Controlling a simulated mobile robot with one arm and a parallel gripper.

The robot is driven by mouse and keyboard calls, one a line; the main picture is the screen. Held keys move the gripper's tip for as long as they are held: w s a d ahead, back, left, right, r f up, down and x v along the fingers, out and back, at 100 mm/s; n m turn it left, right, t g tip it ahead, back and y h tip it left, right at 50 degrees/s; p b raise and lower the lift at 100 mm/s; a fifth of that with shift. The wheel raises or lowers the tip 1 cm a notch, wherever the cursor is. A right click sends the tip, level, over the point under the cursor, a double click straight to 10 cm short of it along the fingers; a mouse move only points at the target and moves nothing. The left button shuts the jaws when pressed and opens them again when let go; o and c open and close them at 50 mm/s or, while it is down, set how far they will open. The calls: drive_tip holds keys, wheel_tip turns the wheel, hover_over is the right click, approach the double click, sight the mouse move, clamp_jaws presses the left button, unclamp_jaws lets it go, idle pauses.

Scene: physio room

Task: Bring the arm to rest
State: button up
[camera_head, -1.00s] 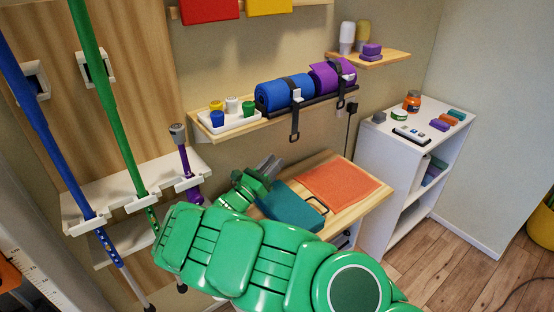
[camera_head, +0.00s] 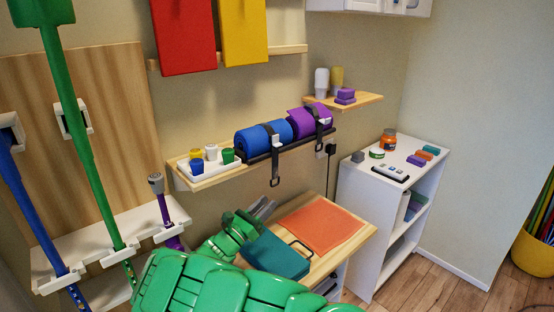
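My green arm crosses the lower middle of the head view. My gripper (camera_head: 262,208) shows as grey fingers beyond the green wrist, above the back left of the wooden table (camera_head: 345,242). Its fingers are small and partly hidden by the wrist, so I cannot tell whether they are open or shut. A teal case (camera_head: 275,254) with a dark handle lies on the table just in front of the wrist; I cannot tell whether they touch. An orange mat (camera_head: 318,228) lies flat on the table to the right of my gripper.
A wall shelf (camera_head: 205,182) above holds a tray of cups, a blue roll (camera_head: 262,137) and a purple roll (camera_head: 308,121); a strap (camera_head: 275,170) hangs down. A white cabinet (camera_head: 352,215) stands right. Blue and green crutches (camera_head: 98,185) stand left. Floor (camera_head: 445,290) is clear at lower right.

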drive_tip(key=s+d+r+m+g+h, duration=0.2)
drive_tip(key=d+r+m+g, duration=0.15)
drive_tip(key=d, duration=0.45)
drive_tip(key=s+d+r+m+g+h, duration=0.25)
drive_tip(key=d+m+g, duration=0.25)
drive_tip(key=d, duration=0.3)
drive_tip(key=s+d+m+g+y, duration=0.7)
drive_tip(key=s+d+m+g, duration=0.3)
drive_tip(key=s+d, duration=0.35)
drive_tip(key=s+a+m+t+y, duration=0.2)
drive_tip(key=s+a+m+y, duration=0.85)
drive_tip(key=s, duration=0.55)
drive_tip(key=s+d+g+y, duration=0.1)
drive_tip(key=s+d, duration=0.4)
drive_tip(key=s, duration=0.8)
drive_tip(key=shift+s+g, duration=0.25)
drive_tip(key=shift+g, duration=0.4)
drive_tip(key=shift+r, duration=0.1)
